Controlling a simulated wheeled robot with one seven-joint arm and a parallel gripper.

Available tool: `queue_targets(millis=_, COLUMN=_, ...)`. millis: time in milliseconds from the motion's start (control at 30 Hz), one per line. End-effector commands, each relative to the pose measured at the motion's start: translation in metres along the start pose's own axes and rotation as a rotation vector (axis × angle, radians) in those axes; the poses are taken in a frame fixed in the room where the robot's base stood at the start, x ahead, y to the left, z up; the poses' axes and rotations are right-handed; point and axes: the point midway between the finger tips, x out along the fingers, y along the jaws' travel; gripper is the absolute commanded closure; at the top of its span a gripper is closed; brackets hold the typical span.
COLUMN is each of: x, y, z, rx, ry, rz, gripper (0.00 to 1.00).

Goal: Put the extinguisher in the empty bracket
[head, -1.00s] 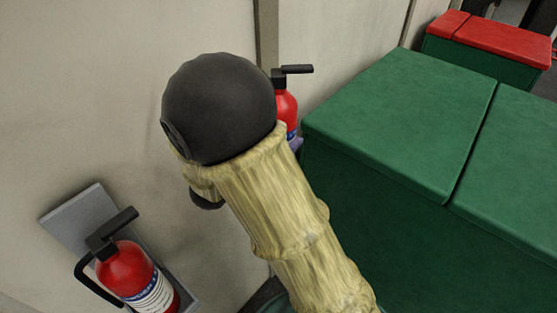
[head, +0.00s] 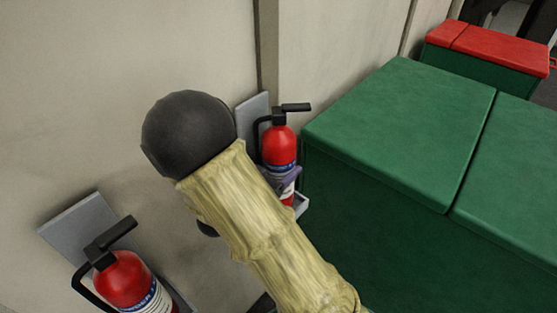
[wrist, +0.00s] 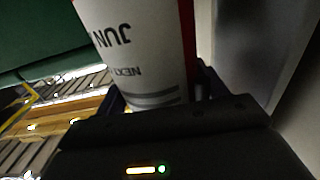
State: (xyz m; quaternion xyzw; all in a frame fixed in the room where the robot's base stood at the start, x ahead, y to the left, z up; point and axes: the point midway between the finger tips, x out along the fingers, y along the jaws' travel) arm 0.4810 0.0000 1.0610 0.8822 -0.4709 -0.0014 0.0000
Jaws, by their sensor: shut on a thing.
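My gripper (head: 284,180) is shut around the body of a red extinguisher (head: 279,146) with a black handle and a white label. It stands roughly upright in the head view, partly behind my forearm. A grey bracket is directly behind it; its back plate (head: 250,110) shows at upper left and its lower edge (head: 301,205) at lower right. I cannot tell whether the extinguisher rests on the bracket's base. In the wrist view the extinguisher's white label (wrist: 140,45) fills the middle between the dark fingers, and a grey surface (wrist: 250,45) is close on the right.
A second red extinguisher (head: 124,281) sits against another grey bracket (head: 75,226) at lower left. A large green box (head: 400,130) stands close to the right of the held extinguisher. A red-lidded box (head: 495,43) is farther back. The pale wall (head: 90,80) is at left.

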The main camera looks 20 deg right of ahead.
Motion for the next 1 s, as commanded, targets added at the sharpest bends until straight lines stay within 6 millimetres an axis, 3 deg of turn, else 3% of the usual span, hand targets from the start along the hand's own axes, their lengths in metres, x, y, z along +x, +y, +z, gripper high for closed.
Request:
queue_targets(millis=200, x=0.001, y=0.000, z=0.018, rx=0.002, ry=0.008, rz=0.002, gripper=1.00)
queue_targets(millis=667, x=0.002, y=0.001, z=0.022, rx=0.004, ry=0.007, rz=0.004, gripper=1.00)
queue_targets(millis=700, x=0.001, y=0.001, z=0.025, rx=0.001, ry=0.000, rz=0.002, gripper=0.25)
queue_targets(millis=800, x=0.001, y=0.000, z=0.025, rx=0.001, ry=0.000, rz=0.001, gripper=0.07)
queue_targets(millis=1000, x=0.000, y=0.000, z=0.025, rx=0.001, ry=0.000, rz=0.000, gripper=0.07)
